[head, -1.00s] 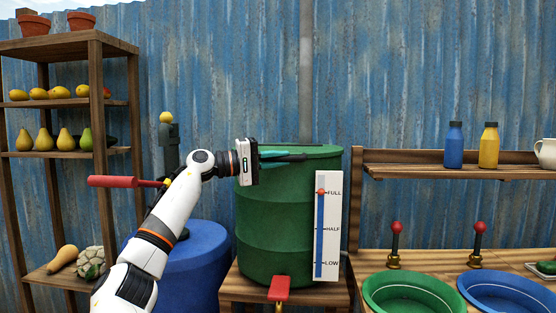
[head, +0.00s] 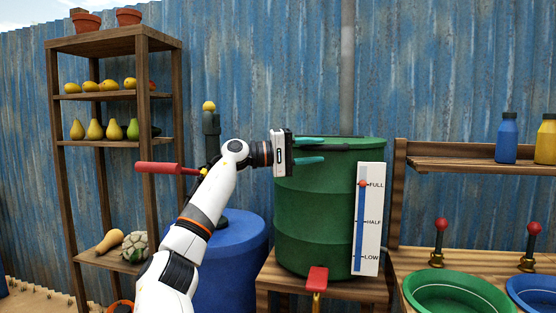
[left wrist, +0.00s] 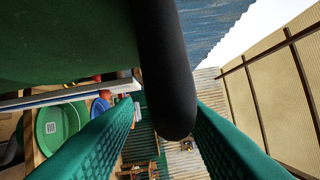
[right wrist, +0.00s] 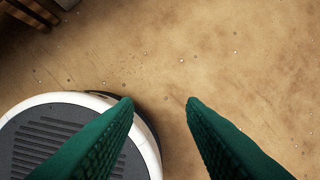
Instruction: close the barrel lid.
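The green barrel (head: 315,215) stands upright on a wooden stand. Its top rim (head: 355,143) shows almost edge-on, so I cannot tell how far the lid is shut. My left gripper (head: 324,152) is at the barrel's upper left, its two green fingers apart, one above the other, in front of the top edge. In the left wrist view a thick black rounded bar (left wrist: 168,80) reaches between the open fingers (left wrist: 165,105), with a green surface (left wrist: 60,40) at upper left. My right gripper (right wrist: 160,102) is open and empty above the floor.
A white level gauge (head: 369,220) and a red tap (head: 317,280) are on the barrel's front. A blue barrel (head: 235,265) and a shelf rack (head: 146,100) stand left. Green and blue basins (head: 455,295) are at right. A corrugated wall (head: 280,60) stands behind.

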